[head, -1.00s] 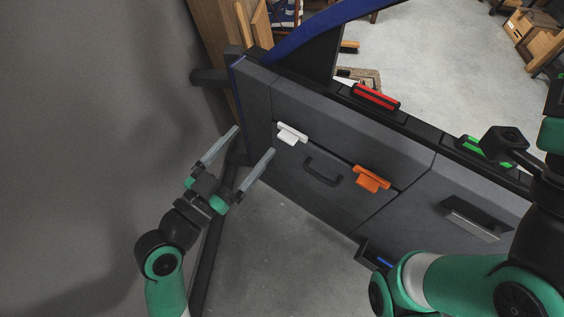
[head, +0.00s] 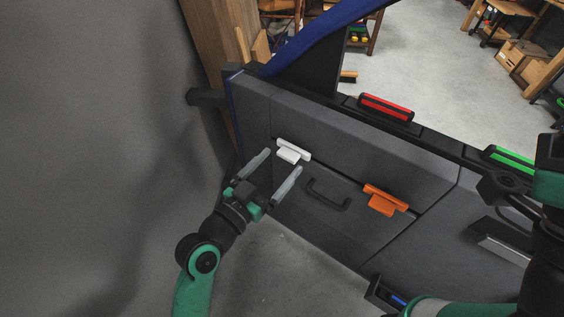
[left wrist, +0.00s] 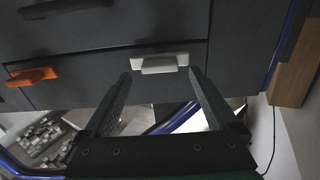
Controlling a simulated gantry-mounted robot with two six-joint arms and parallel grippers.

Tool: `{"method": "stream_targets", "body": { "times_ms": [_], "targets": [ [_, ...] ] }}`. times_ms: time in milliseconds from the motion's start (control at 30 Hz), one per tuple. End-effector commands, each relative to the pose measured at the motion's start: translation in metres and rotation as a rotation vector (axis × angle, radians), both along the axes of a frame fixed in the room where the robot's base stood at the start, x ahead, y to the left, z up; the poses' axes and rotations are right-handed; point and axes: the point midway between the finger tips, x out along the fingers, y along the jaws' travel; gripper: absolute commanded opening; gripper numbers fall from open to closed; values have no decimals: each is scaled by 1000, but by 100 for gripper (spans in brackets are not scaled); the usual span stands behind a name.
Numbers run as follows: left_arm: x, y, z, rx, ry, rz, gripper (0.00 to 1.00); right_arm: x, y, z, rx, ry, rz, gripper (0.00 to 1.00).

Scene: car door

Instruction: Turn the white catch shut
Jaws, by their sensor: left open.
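The white catch (head: 291,152) sits on the dark grey door panel, at the seam above a small hatch with a black handle (head: 328,195). It also shows in the left wrist view (left wrist: 159,65), between the fingertips and beyond them. My left gripper (head: 277,162) is open and empty just below the catch, its two fingers pointing up toward it. In the left wrist view the fingers (left wrist: 160,82) stand apart on either side of the catch, with no visible contact. My right arm shows at the right edge; its fingertips cannot be made out.
An orange catch (head: 386,199) sits on the same seam to the right. A red piece (head: 386,108) and a green piece (head: 514,159) lie along the door's top ledge. A grey wall (head: 90,150) stands at the left. Open floor shows below the door.

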Motion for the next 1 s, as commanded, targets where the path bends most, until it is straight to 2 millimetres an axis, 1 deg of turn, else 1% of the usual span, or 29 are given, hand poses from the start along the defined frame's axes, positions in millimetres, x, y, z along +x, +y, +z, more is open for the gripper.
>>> {"method": "stream_targets", "body": {
  "times_ms": [33, 133, 433, 567, 600, 667, 700, 767, 800, 867, 900, 1000],
  "targets": [
    [6, -5, -2, 0, 0, -1, 92, 0, 0, -4, 0, 0, 0, 50],
    [14, -10, -1, 0, 0, -1, 92, 0, 0, -6, 0, 0, 0, 50],
    [17, -12, 0, 1, 1, 0, 92, 0, 0, -6, 0, 0, 0, 50],
    [17, -12, 0, 1, 1, 0, 69, 0, 0, -6, 0, 0, 0, 50],
    [17, -12, 0, 0, 0, 0, 62, 0, 0, -6, 0, 0, 0, 50],
    [17, -12, 0, 0, 0, 0, 51, 0, 0, -6, 0, 0, 0, 50],
    [17, -12, 0, 0, 0, 0, 44, 0, 0, -6, 0, 0, 0, 50],
    [17, -12, 0, 0, 0, 0, 33, 0, 0, -6, 0, 0, 0, 50],
    [17, -12, 0, 0, 0, 0, 26, 0, 0, -6, 0, 0, 0, 50],
    [17, -12, 0, 0, 0, 0, 15, 0, 0, -6, 0, 0, 0, 50],
    [17, -12, 0, 0, 0, 0, 8, 0, 0, -6, 0, 0, 0, 50],
    [17, -12, 0, -1, 1, 0, 7, 0, 0, -5, 0, 0, 0, 50]
  ]
}}
